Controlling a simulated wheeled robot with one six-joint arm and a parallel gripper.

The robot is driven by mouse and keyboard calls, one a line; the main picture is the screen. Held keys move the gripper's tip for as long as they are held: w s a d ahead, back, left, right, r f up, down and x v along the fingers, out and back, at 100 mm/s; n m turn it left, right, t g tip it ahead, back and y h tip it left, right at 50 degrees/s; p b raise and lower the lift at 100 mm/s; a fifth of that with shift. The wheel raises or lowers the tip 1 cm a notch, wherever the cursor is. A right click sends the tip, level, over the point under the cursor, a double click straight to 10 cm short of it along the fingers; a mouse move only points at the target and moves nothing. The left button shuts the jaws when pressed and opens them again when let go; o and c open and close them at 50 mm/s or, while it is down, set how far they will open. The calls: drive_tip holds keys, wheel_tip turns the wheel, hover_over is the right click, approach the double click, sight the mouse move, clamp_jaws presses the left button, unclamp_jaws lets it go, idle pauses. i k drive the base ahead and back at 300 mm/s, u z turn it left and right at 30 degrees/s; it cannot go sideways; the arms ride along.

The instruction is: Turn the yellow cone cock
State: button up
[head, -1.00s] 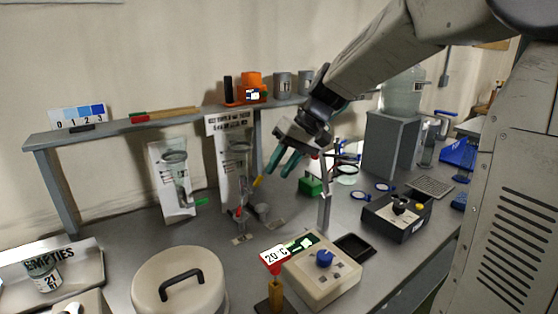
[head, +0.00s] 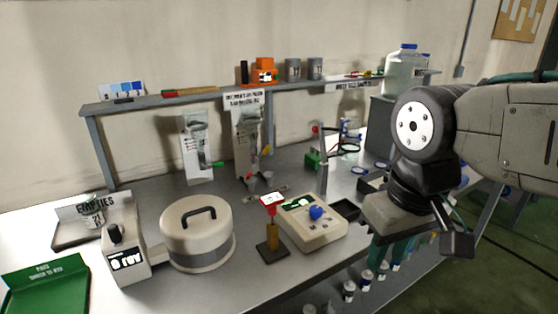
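The yellow cone cock shows as a small yellow handle (head: 267,151) on the glassware in front of the tall white panel (head: 242,125), at the back of the bench. The handle slants and is small in view, so its exact setting is hard to read. My gripper (head: 395,250) is at the right front, pointing down over the bench's front edge, well away from the cock. Its teal fingers show only partly below the grey wrist body, and their gap is unclear.
A beige control box (head: 318,228), a red-topped stand (head: 271,235) and a lidded round pot (head: 197,240) stand in front. Small capped vials (head: 366,276) are below my gripper.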

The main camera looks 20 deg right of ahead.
sight(267, 148)
drive_tip(key=u, duration=0.05)
drive_tip(key=k, duration=0.7)
drive_tip(key=z, duration=0.85)
drive_tip(key=i, duration=1.25)
drive_tip(key=u, duration=0.7)
drive_tip(key=i, duration=0.35)
drive_tip(key=u, duration=0.5)
